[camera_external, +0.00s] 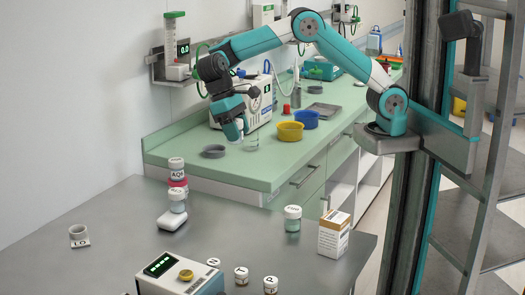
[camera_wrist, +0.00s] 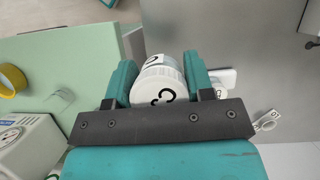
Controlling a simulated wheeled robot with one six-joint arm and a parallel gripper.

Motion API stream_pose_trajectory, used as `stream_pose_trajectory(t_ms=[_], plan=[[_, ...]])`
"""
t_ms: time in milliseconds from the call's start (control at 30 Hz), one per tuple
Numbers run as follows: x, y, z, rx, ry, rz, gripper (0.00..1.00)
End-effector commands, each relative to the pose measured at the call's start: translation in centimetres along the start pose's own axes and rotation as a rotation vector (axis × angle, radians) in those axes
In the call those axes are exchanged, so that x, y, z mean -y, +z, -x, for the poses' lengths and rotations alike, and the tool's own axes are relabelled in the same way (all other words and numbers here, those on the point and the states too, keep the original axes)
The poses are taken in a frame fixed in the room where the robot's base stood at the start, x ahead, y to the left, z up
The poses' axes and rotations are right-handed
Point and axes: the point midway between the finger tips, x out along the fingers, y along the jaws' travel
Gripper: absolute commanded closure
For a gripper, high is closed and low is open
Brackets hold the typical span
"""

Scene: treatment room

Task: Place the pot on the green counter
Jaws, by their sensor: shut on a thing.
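A pot with a white lid bearing dark lettering (camera_wrist: 160,86) sits between the two teal fingers of my gripper (camera_wrist: 158,76) in the wrist view. My gripper is shut on it. In the external view my gripper (camera_external: 234,130) points down above the near part of the green counter (camera_external: 176,150). The pot is mostly hidden there by the fingers, and its exact height over the counter is hard to tell. The green counter also shows at left in the wrist view (camera_wrist: 62,65).
The grey table (camera_external: 120,215) in front carries several other pots, a box (camera_external: 334,233) and a device (camera_external: 180,275).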

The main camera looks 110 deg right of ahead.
Motion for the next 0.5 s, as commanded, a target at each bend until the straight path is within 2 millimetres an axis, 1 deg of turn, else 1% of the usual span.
stream_pose_trajectory(t_ms=[33, 100, 300, 500], plan=[[-1.6, -0.5, 0.9, 0.0, 0.021, 0.046, 0.75], [-3.4, -1.2, 1.6, 0.0, 0.047, 0.109, 0.75], [-7.7, -2.4, 2.9, -0.001, 0.106, 0.252, 0.75], [-11.8, -3.0, 4.2, -0.001, 0.16, 0.382, 0.75]])
